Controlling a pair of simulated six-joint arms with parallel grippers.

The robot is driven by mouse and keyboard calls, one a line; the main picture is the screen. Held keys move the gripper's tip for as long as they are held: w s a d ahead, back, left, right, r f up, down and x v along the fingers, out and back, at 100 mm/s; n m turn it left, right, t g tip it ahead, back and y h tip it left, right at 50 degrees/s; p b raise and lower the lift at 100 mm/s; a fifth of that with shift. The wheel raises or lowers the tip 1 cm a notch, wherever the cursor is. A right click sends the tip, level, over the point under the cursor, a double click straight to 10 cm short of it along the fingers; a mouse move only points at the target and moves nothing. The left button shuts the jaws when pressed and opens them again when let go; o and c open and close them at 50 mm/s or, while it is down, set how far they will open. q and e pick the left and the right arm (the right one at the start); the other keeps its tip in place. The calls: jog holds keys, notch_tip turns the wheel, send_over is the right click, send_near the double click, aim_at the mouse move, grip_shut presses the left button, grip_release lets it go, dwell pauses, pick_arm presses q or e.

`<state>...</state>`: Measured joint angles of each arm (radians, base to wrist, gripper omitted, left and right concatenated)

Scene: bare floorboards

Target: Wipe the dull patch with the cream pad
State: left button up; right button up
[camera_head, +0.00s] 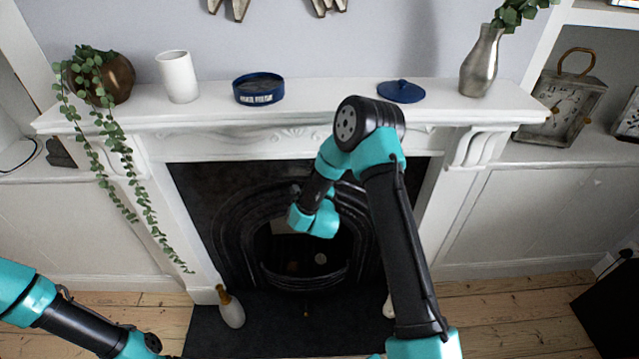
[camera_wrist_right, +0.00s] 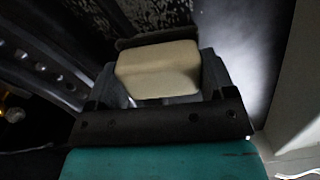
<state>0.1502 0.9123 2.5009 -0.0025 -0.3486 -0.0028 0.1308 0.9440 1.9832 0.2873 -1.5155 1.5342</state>
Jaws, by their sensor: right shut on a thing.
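The cream pad (camera_wrist_right: 158,68) is a pale block with rounded corners. In the right wrist view it sits between the fingers of my right gripper (camera_wrist_right: 158,84), which is shut on it. In the head view my right arm reaches into the black fireplace (camera_head: 230,215), and its wrist hides most of the gripper and pad. A hazy light area (camera_wrist_right: 245,62) shows on the dark surface to the right of the pad in the wrist view; I cannot tell whether it is the dull patch or a shine. My left arm enters at lower left, its gripper out of frame.
The white mantel (camera_head: 330,103) carries a plant pot (camera_head: 115,78), a white cup (camera_head: 178,76), a blue tin (camera_head: 259,89), a blue lid (camera_head: 401,91) and a metal vase (camera_head: 480,62). A bottle (camera_head: 231,309) stands on the dark hearth (camera_head: 270,325).

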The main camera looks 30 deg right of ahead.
aim_at(278, 176)
jog(key=shift+w+a, duration=0.4)
jog(key=shift+a, duration=0.45)
jog(key=shift+w+a, duration=0.4)
jog(key=shift+a, duration=0.45)
jog(key=shift+w+a, duration=0.35)
jog(key=shift+a, duration=0.5)
jog(key=shift+w+a, duration=0.35)
jog(key=shift+a, duration=0.5)
jog(key=shift+w+a, duration=0.5)
jog(key=shift+a, duration=0.3)
jog(key=shift+w+a, duration=0.45)
jog(key=shift+a, duration=0.3)
jog(key=shift+r, duration=0.1)
jog(key=shift+w+a, duration=0.35)
jog(key=shift+a, duration=0.5)
jog(key=shift+w+a, duration=0.35)
jog(key=shift+a, duration=0.5)
